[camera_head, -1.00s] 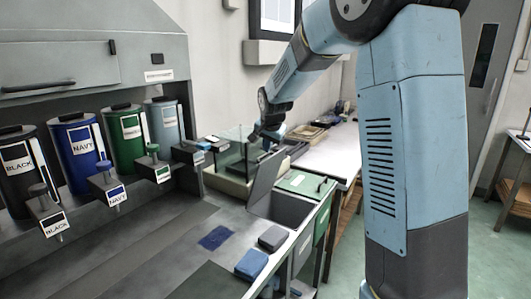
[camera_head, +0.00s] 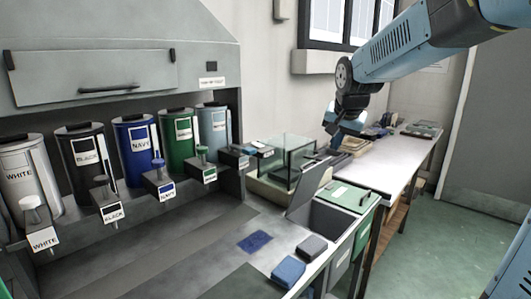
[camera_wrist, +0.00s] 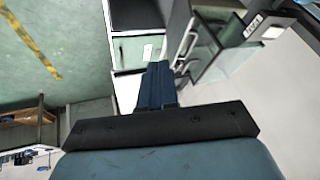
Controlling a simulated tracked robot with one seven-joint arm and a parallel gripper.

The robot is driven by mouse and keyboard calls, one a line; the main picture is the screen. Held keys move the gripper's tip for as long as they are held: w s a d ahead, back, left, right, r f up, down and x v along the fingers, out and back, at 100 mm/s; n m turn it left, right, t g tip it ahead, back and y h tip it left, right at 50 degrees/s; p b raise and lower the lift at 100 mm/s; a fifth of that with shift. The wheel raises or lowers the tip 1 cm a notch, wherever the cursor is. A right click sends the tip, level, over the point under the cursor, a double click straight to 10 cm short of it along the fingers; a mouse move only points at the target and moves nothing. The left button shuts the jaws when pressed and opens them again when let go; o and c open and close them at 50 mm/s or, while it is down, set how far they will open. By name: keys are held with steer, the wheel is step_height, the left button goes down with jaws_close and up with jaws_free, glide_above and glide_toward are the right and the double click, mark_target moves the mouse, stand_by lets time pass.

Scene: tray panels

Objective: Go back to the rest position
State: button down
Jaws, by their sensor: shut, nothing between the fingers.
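My gripper (camera_head: 341,138) hangs in the air at the end of my blue arm, over the area by the glass tank and the green-lidded bin in the head view. In the wrist view my gripper (camera_wrist: 155,88) shows its dark blue fingers close together, shut, with nothing held. The fingers point at the bin front and the counter below, and appear clear of them.
Labelled canisters, one of them the navy canister (camera_head: 137,150), stand along the left shelf. A glass tank (camera_head: 285,160) and an open bin with a raised flap (camera_head: 309,190) are near my gripper. A blue cloth patch (camera_head: 255,241), a blue block (camera_head: 288,271) and a grey block (camera_head: 312,247) lie on the counter.

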steer(key=s+d+f+n, duration=0.1)
steer(key=s+n, duration=0.1)
steer(key=s, duration=1.1)
steer(key=s+d+f+n, duration=0.2)
steer(key=s+n, duration=0.1)
steer(key=s, duration=1)
steer(key=shift+s+d+f, duration=0.15)
steer(key=shift+s+f, duration=0.1)
steer(key=shift+f, duration=0.05)
